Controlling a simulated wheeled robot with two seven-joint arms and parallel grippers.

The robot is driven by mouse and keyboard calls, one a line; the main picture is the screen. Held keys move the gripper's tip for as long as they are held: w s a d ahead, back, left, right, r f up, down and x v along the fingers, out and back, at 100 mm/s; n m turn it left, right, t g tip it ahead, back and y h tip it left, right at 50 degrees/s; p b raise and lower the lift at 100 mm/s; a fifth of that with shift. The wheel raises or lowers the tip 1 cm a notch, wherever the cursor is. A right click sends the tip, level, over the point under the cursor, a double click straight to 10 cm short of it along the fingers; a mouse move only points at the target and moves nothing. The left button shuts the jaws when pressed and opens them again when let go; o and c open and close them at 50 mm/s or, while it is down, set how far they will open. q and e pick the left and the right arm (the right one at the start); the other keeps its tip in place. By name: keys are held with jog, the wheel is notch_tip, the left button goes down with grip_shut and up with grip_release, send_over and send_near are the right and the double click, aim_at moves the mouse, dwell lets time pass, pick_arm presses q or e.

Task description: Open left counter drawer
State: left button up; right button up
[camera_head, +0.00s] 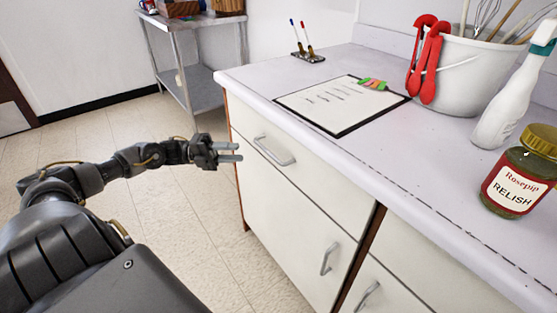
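The left counter drawer (310,168) is a white front under the counter top, with a grey bar handle (274,151) towards its left side. The drawer looks closed, flush with the cabinet. My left gripper (238,152) reaches in from the left and appears just left of the handle, in front of the drawer's left edge. Its two fingers point right, with a gap between them and nothing held. It looks apart from the handle, but the exact distance is hard to tell. My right gripper is out of view.
Below the drawer is a cupboard door with a handle (327,259). The counter top (400,150) holds a clipboard (338,104), a relish jar (520,180), a white bottle (508,100), and a utensil bucket (465,75). A steel table (190,60) stands behind. The floor left of the cabinet is clear.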

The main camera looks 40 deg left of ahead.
aim_at(268, 151)
pick_arm(q)
jog(key=x, duration=1)
jog(key=shift+w+d, duration=0.2)
jog(key=shift+d, duration=0.15)
grip_shut()
